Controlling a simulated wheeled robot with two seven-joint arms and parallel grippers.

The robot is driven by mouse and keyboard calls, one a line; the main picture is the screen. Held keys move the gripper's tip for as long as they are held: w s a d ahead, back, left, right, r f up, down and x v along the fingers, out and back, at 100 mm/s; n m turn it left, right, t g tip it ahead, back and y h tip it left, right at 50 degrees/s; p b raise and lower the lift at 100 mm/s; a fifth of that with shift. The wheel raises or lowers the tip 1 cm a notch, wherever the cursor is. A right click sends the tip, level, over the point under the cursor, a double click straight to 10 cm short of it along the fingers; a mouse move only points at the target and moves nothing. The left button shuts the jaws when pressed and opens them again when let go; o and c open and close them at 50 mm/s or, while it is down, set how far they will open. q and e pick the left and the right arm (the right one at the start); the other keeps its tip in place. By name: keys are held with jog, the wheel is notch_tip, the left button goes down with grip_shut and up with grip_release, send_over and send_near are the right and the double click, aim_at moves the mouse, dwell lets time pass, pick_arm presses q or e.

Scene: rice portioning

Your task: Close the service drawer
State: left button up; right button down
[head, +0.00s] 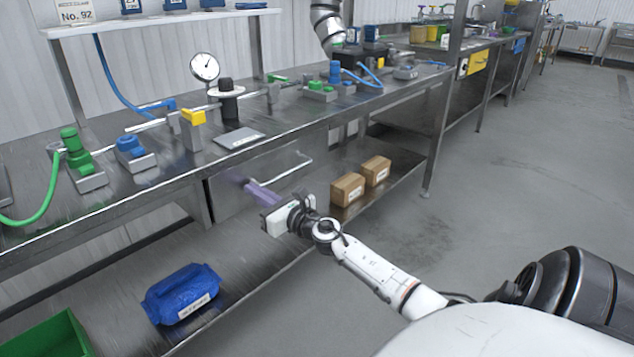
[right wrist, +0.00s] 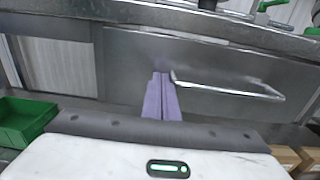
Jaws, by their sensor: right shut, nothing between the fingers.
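The service drawer (head: 232,196) is a grey metal front under the bench top, with a bar handle (head: 300,168) on its right part. In the right wrist view the drawer front (right wrist: 130,60) fills the middle, and the handle (right wrist: 235,88) runs to the right. My right gripper (head: 249,187) is shut and empty, its purple fingers pointing at the drawer front. In the right wrist view its fingertips (right wrist: 161,74) are just left of the handle's left end. I cannot tell whether they touch the front. The front is close under the bench edge; any small gap is unclear. My left gripper is not in view.
The lower shelf holds a blue bag (head: 181,293), a green bin (head: 50,338) and two cardboard boxes (head: 348,189). The bench top (head: 90,205) carries valves, a gauge (head: 205,67) and hoses. A bench leg (head: 440,130) stands at the right. The floor (head: 530,170) is clear there.

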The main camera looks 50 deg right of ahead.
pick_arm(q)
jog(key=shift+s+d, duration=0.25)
pick_arm(e)
jog(key=s, duration=1.3)
jog(key=shift+s+a, duration=0.15)
jog(key=shift+a, duration=0.25)
jog(key=shift+f, duration=0.1)
